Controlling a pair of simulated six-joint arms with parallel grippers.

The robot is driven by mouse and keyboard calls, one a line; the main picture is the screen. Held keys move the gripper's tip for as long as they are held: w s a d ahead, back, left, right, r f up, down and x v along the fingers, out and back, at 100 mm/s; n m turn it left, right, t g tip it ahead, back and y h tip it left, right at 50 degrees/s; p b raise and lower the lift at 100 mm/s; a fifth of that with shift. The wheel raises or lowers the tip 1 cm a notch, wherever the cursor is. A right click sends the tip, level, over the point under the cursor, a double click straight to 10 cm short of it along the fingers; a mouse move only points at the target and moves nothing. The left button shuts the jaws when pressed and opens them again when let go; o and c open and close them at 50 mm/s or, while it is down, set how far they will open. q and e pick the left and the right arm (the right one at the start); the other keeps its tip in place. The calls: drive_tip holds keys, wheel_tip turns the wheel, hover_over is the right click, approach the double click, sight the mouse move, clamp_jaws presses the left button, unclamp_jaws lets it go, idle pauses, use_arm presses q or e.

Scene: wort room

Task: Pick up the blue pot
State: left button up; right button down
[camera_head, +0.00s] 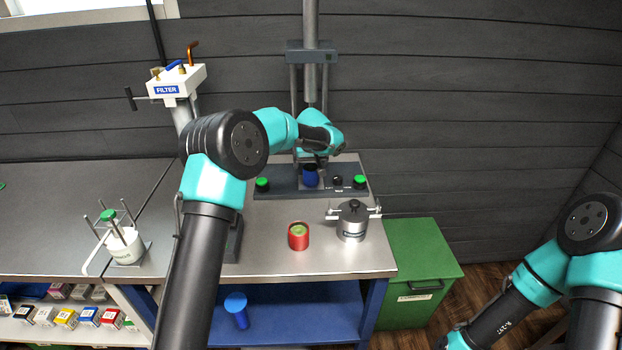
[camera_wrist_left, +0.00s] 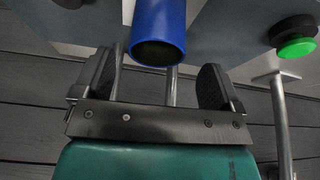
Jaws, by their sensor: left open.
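The blue pot (camera_head: 310,176) stands on the grey base of the press at the back of the steel bench. In the left wrist view the blue pot (camera_wrist_left: 158,32) is upside down at the top edge, with its dark opening facing the camera. My left gripper (camera_head: 321,168) reaches over the bench from the left, close to the pot. Its two fingers (camera_wrist_left: 155,84) are apart, one toward each side of the pot, with nothing held. Part of the pot is cut off in the wrist view. My right gripper is outside the picture.
Green buttons (camera_head: 262,184) flank the pot on the press base (camera_head: 285,190). A red can (camera_head: 298,236) and a steel lidded pot (camera_head: 352,222) stand in front. The filter stand (camera_head: 178,84) is at left. A green bin (camera_head: 418,262) is at right.

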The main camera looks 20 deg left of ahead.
sight(311, 170)
use_arm(q)
drive_tip(key=x, duration=0.5)
drive_tip(key=shift+d+f, duration=0.1)
drive_tip(key=shift+d, duration=0.15)
drive_tip(key=shift+c, duration=0.4)
drive_tip(key=c, duration=1.1)
